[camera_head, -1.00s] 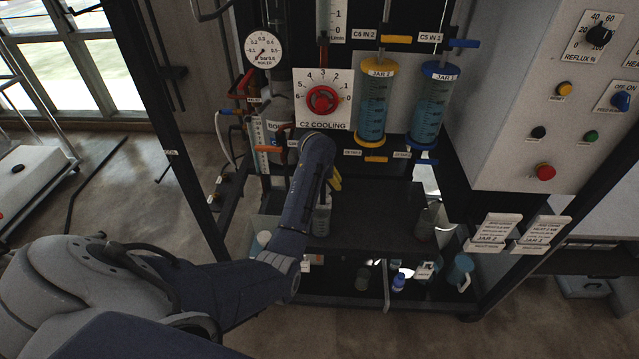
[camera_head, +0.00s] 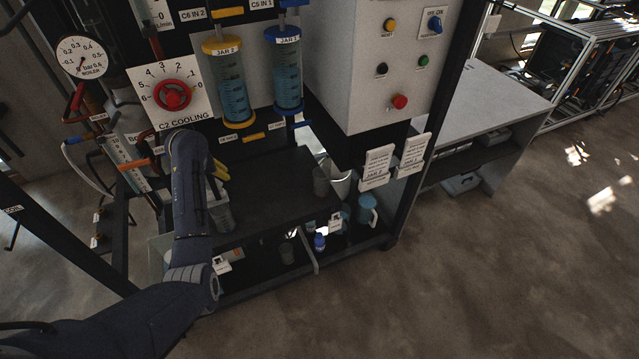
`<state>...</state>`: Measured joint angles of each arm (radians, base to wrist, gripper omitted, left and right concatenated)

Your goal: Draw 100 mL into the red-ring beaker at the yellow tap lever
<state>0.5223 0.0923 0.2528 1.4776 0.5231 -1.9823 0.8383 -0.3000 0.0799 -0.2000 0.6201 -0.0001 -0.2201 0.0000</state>
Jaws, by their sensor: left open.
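The yellow tap lever (camera_head: 253,137) sticks out below JAR 2 (camera_head: 231,88), a clear cylinder with yellow collars and blue liquid. My left gripper (camera_head: 219,179) reaches in from the left, below and left of that lever. Its yellow fingers are partly hidden behind my wrist, and it is open. A clear beaker (camera_head: 223,214) stands just below the fingers at the front left of the dark shelf (camera_head: 275,195); I see no gap or contact clearly. Another beaker (camera_head: 321,181) stands at the shelf's right end. I cannot make out a red ring on either. My right gripper is out of view.
JAR 1 (camera_head: 287,75) with blue collars hangs right of JAR 2, with a blue lever (camera_head: 302,124) below. The red cooling knob (camera_head: 172,95) is above my wrist. A control box (camera_head: 375,75) stands right. A blue jug (camera_head: 367,211) and small bottles fill the lower shelf.

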